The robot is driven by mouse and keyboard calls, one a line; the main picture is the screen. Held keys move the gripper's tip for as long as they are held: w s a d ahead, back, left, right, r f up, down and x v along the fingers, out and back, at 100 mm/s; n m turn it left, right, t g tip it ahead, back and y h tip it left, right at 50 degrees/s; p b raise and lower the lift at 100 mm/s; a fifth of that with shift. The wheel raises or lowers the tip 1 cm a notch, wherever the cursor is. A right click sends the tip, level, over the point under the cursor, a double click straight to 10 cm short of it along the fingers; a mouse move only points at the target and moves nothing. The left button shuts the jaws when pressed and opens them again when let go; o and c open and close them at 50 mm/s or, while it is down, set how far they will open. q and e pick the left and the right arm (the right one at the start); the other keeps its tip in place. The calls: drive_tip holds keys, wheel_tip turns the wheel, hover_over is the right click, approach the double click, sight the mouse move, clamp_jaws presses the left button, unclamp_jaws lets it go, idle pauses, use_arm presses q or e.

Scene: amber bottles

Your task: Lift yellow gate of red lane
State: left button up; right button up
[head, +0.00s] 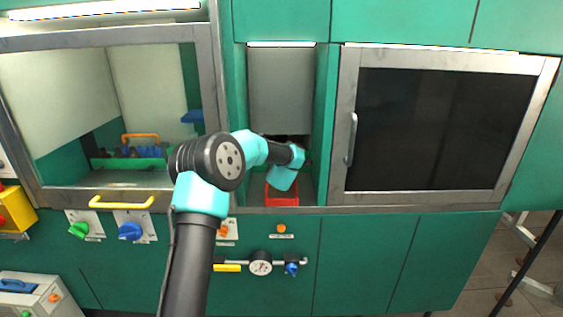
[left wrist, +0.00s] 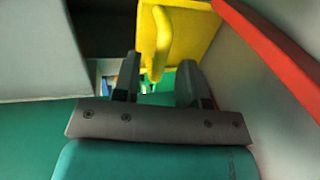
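The yellow gate (left wrist: 192,38) is a flat yellow panel with a raised yellow handle (left wrist: 160,45), at the top middle of the left wrist view. A red strip (left wrist: 270,45) runs along its right side. My left gripper (left wrist: 157,72) is open. The handle's lower end appears between its two dark fingers, with gaps on both sides; I cannot tell whether it touches. In the head view my left arm reaches into the narrow middle bay, where its fingers are hidden. A red part (head: 282,196) shows below the wrist there. The yellow gate is hidden in the head view. My right gripper is out of view.
The bay has green side walls and a grey back panel (head: 281,92). A framed window (head: 120,110) with an orange-handled tray (head: 130,163) is at left, and a dark-glass door (head: 440,130) at right. In the wrist view, a grey surface (left wrist: 30,50) lies left of the gripper.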

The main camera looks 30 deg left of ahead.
use_arm(q)
drive_tip(key=shift+x, duration=1.4)
drive_tip(key=shift+c, duration=0.4)
clamp_jaws()
